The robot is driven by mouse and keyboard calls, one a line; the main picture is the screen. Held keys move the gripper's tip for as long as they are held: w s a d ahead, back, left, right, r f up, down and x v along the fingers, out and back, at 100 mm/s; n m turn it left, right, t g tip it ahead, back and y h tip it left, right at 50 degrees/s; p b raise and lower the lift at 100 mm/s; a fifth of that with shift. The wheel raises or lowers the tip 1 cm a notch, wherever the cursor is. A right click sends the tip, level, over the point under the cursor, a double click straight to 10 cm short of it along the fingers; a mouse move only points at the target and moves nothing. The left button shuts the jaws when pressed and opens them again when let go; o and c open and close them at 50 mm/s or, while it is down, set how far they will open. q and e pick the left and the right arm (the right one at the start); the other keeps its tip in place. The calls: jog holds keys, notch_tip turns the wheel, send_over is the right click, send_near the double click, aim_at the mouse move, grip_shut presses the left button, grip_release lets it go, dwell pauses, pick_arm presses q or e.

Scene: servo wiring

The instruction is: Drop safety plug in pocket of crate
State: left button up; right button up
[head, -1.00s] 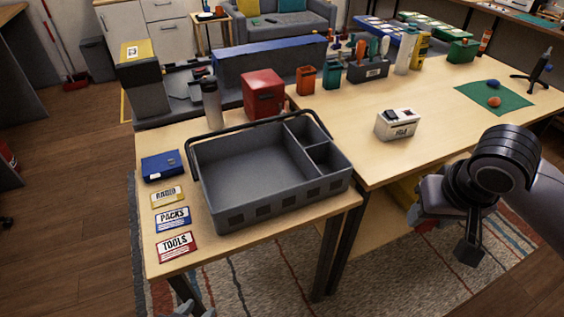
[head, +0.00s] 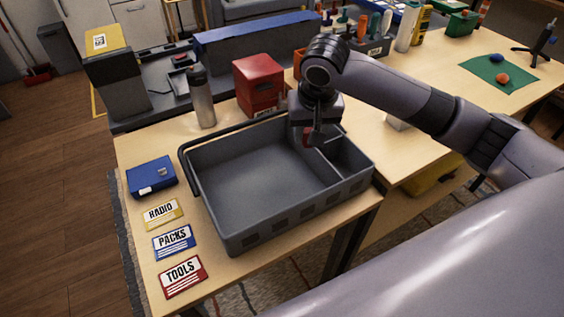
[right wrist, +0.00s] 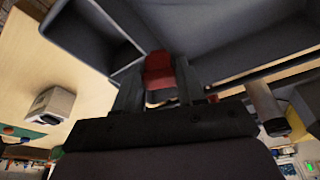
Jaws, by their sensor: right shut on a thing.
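The grey crate (head: 300,208) stands on the near table, with a large compartment on the left and smaller pockets on the right. My right gripper (head: 308,137) is over the crate's back right part, near the rear pocket and divider. It is shut on a small red safety plug, which shows between the two fingers in the right wrist view (right wrist: 158,70). In the head view the plug is mostly hidden by the gripper. The crate also shows in the right wrist view (right wrist: 225,30). I cannot tell whether the plug touches the crate. My left gripper is not in view.
The crate's handle (head: 187,165) lies folded along its left and back. A red box (head: 258,83) and a metal flask (head: 201,97) stand behind. A blue case (head: 151,176) and label cards (head: 173,242) lie to the left. My right arm partly covers a white box (head: 397,124).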

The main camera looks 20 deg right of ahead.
jog(key=w+d+r+m+h+p, duration=0.1)
jog(key=w+d+r+m+p, duration=0.1)
jog(key=w+d+m, duration=0.35)
notch_tip(320, 180, down, 6)
jog(key=w+d+n, duration=0.1)
jog(key=d, duration=0.1)
jog(key=shift+w, duration=0.25)
jog(key=o, duration=1.1)
jog(key=shift+o, duration=0.2)
jog(key=v, duration=0.7)
jog(key=shift+b, duration=0.4)
jog(key=shift+w, duration=0.1)
